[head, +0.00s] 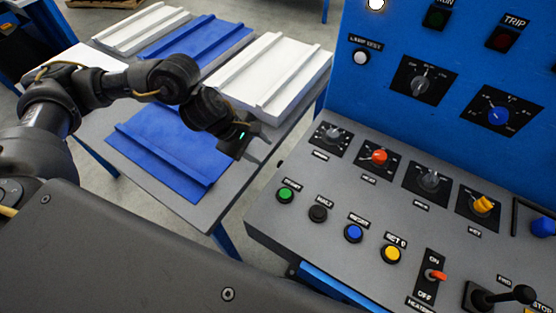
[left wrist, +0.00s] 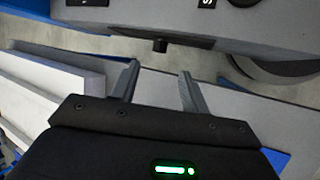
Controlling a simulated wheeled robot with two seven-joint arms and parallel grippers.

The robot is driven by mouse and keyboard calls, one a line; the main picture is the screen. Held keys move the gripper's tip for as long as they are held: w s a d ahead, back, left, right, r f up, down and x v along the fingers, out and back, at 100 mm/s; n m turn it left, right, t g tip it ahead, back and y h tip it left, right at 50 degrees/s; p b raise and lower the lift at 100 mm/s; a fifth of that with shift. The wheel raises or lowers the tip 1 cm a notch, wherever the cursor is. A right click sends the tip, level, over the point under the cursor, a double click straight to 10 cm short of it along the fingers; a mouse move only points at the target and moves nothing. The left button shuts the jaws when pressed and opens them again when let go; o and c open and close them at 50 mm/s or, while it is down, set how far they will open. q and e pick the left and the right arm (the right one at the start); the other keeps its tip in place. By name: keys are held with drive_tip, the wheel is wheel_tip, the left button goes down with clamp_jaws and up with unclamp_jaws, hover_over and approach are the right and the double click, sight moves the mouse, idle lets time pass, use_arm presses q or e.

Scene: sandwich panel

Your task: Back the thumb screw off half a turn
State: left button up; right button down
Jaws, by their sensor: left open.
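My left gripper (head: 258,146) is above the grey table's right edge, to the left of the sloped control console. In the left wrist view its two fingers (left wrist: 160,72) are apart with nothing between them. A small dark stub (left wrist: 160,45) sticks out below the console edge, just beyond the fingertips and not touching them. It may be the thumb screw, but its shape is too small to be sure. No thumb screw can be clearly made out in the head view. My right gripper is not seen.
The sloped console (head: 330,195) carries knobs, several push buttons, a red-tipped switch (head: 437,275) and a black lever (head: 510,296). A blue upright panel (head: 375,95) stands behind it. The grey table (head: 235,190) holds blue and white ribbed panels.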

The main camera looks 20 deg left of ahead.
sight(279, 163)
use_arm(q)
drive_tip(key=x, duration=0.9)
drive_tip(key=shift+f, duration=0.2)
clamp_jaws()
